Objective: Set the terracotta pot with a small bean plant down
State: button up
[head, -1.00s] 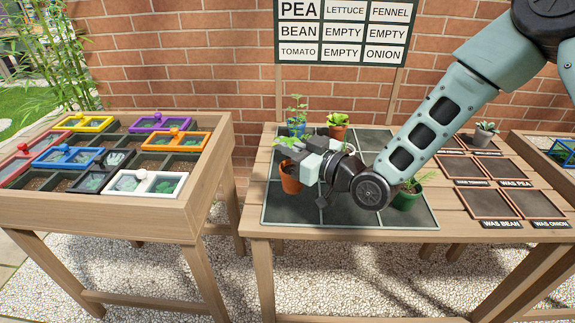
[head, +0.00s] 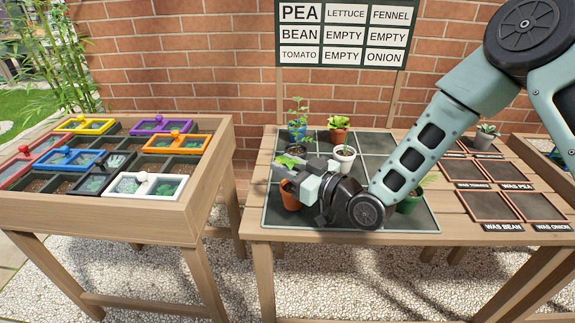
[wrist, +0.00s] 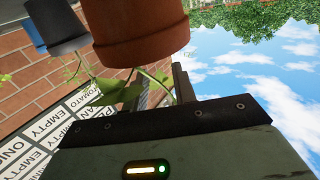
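The terracotta pot (head: 290,197) with a small bean plant (head: 288,161) is at the left part of the dark gridded mat (head: 275,217). My gripper (head: 287,176) is at its upper part and hides some of it. In the wrist view, which is rolled over, the pot (wrist: 135,28) hangs at the top with its rim downward in the picture. Green leaves (wrist: 112,92) lie by the fingers (wrist: 165,88). I cannot tell whether the pot's base touches the mat.
A blue pot (head: 297,132), an orange pot (head: 338,134), a white pot (head: 345,154) and a green pot (head: 408,204) stand on the mat. A labelled board (head: 342,33) is behind. Brown-framed trays (head: 487,208) and a grey pot (head: 484,140) are at the right.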

jog(key=shift+r, duration=0.25)
jog(key=s+d+g+h, duration=0.1)
jog(key=s+d, duration=0.1)
jog(key=s, duration=0.1)
jog(key=s+d+f+g+h+b, duration=0.1)
jog(key=s+d, duration=0.2)
jog(key=s+d+f+n+g+h, duration=0.1)
jog(key=s+d+h, duration=0.1)
jog(key=s, duration=0.1)
jog(key=shift+s+d+f+g, duration=0.15)
jog(key=shift+s+d+g, duration=0.05)
jog(key=shift+s+g, duration=0.15)
jog(key=s+d+r+m+g+h, duration=0.1)
jog(key=s+d+r+g+h, duration=0.1)
jog(key=s, duration=0.5)
jog(key=s+d+r+m+g+h, duration=0.1)
jog(key=s+d+r+g+h, duration=0.1)
jog(key=s, duration=0.5)
jog(key=s+d+r+m+g+h, duration=0.1)
jog(key=s+d+r+g+h, duration=0.1)
jog(key=s, duration=0.5)
jog(key=d+g+h, duration=0.1)
jog(key=d+h, duration=0.1)
jog(key=h, duration=0.1)
jog(key=shift+s+m+h, duration=0.3)
jog(key=shift+m, duration=0.1)
jog(key=shift+r, duration=0.1)
